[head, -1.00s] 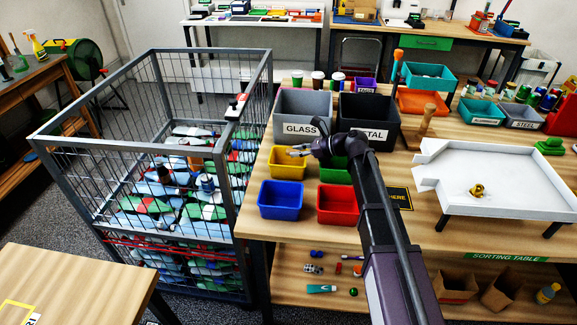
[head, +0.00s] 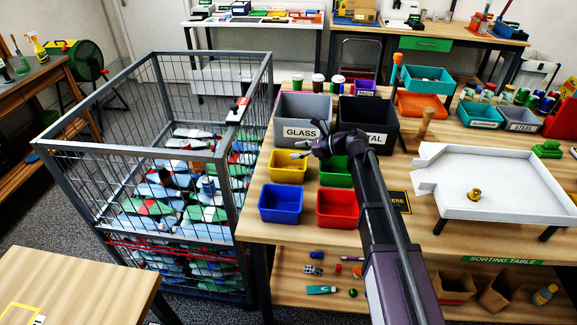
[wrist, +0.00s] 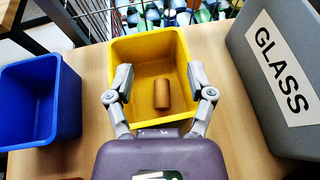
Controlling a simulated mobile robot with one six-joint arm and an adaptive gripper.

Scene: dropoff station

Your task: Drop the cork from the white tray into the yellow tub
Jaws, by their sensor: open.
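The yellow tub (head: 287,167) stands on the table in front of the grey GLASS bin. It also fills the middle of the wrist view (wrist: 145,52). The cork (wrist: 161,94), a small brown cylinder, shows inside the tub's outline, clear of both fingers. I cannot tell whether it touches the tub floor. My gripper (wrist: 158,84) is open, its fingers apart on either side of the cork in that view. In the head view my gripper (head: 298,150) is above the tub. The white tray (head: 520,180) at the right holds a small brass-coloured piece (head: 474,195).
A blue tub (head: 281,204), a red tub (head: 338,206) and a green tub (head: 334,173) stand close by. The grey GLASS bin (head: 301,131) and black METAL bin (head: 372,137) rise behind. A wire cage (head: 180,185) of bottles is left of the table.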

